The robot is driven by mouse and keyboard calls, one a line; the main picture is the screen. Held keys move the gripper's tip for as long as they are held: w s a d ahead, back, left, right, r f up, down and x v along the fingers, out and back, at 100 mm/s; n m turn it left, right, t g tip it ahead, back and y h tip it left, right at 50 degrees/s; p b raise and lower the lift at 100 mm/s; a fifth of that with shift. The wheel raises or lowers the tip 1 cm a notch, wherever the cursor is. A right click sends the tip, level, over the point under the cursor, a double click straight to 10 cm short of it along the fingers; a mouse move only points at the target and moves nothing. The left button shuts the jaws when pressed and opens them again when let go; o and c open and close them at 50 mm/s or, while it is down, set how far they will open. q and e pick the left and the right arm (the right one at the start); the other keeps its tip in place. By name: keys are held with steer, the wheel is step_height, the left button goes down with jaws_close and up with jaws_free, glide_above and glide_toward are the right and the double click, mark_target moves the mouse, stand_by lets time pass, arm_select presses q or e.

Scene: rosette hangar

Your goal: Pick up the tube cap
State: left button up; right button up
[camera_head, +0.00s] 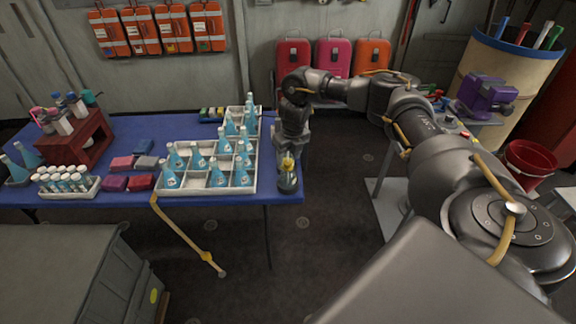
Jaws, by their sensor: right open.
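My right gripper (291,151) points down at the right end of the blue table (222,201). It is open, just above or around a small grey-green vessel (288,183) with a yellow top; I cannot tell whether they touch. I cannot single out the tube cap with certainty; the yellow piece (287,163) at the fingertips may be it. Several tubes with white tops stand in a white rack (84,193) at the left front of the table. My left gripper is not in view.
A white divided tray (243,189) with several blue flasks stands just left of my right gripper. Red and grey blocks (122,163) and a red bottle stand (79,138) are further left. A grey crate (60,265) stands in front.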

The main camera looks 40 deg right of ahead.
steer(key=shift+w+f, duration=0.25)
steer(key=shift+f, duration=1.05)
steer(key=c, duration=1)
steer(key=shift+r+p, duration=0.75)
steer(key=shift+r, duration=5.35)
